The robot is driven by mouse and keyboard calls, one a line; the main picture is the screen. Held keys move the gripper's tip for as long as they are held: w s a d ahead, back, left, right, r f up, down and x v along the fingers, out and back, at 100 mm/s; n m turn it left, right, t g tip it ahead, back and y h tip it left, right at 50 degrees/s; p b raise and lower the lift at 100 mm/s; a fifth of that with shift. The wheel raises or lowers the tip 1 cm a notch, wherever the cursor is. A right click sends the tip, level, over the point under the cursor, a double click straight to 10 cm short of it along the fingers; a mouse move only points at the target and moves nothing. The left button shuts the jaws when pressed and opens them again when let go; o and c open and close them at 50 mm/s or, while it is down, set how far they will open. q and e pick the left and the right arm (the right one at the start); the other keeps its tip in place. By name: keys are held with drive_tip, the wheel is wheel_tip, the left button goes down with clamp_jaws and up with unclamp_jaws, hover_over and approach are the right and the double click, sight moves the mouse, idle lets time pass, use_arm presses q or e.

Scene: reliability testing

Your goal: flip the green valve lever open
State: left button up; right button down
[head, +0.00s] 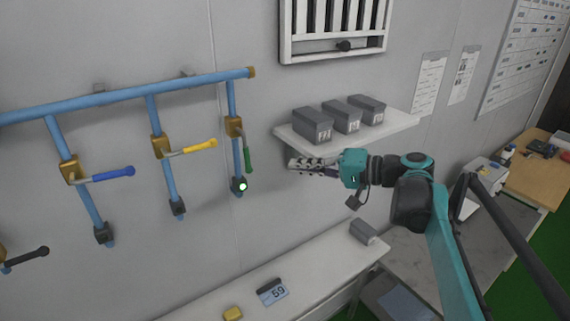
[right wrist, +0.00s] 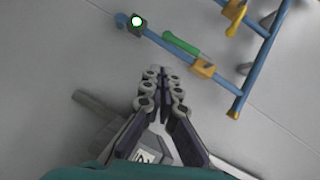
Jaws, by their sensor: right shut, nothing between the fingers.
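The green valve lever (head: 248,158) hangs down along the rightmost blue branch pipe, below its brass valve body (head: 233,127). It also shows in the right wrist view (right wrist: 182,44), next to the brass valve (right wrist: 203,69). A grey end fitting with a lit white-green light (head: 241,186) is at the bottom of that pipe. My right gripper (head: 292,165) is shut and empty, to the right of the green lever and apart from it, pointing left. In the right wrist view its fingertips (right wrist: 162,72) are together, below the lever in the picture. My left gripper is not in view.
Blue (head: 112,174), yellow (head: 199,146) and black levers (head: 28,256) sit on the other branches to the left. A wall shelf (head: 388,134) with grey bins is just above my right gripper. A bench (head: 325,262) with a display reading 59 (head: 272,291) stands below.

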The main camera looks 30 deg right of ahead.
drive_tip(key=s+d, duration=0.3)
drive_tip(key=d, duration=0.1)
drive_tip(key=s+a+f+n+g+h+b, duration=0.15)
drive_tip(key=a+f+b, duration=0.3)
drive_tip(key=f, duration=0.45)
drive_tip(key=s+a+f+g+h+b, duration=0.1)
drive_tip(key=a+f+g+b, duration=0.15)
drive_tip(key=a+f, duration=0.5)
drive_tip(key=s+a+f+n+g+h+b, duration=0.1)
drive_tip(key=a+f+b, duration=0.3)
drive_tip(key=f, duration=0.6)
use_arm(q)
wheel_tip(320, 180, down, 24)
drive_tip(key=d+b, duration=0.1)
drive_tip(key=b, duration=1.2)
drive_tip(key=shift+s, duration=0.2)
use_arm(e)
drive_tip(key=s+a+f+n+h, duration=0.1)
drive_tip(key=s+f+n+h, duration=0.1)
drive_tip(key=f, duration=1)
drive_tip(key=s+a+f+n+h, duration=0.1)
drive_tip(key=s+f+h, duration=0.3)
drive_tip(key=f, duration=0.8)
drive_tip(key=shift+s+a+n, duration=0.2)
drive_tip(key=shift+s+n, duration=0.5)
drive_tip(key=shift+n, duration=0.15)
drive_tip(key=shift+f, duration=0.1)
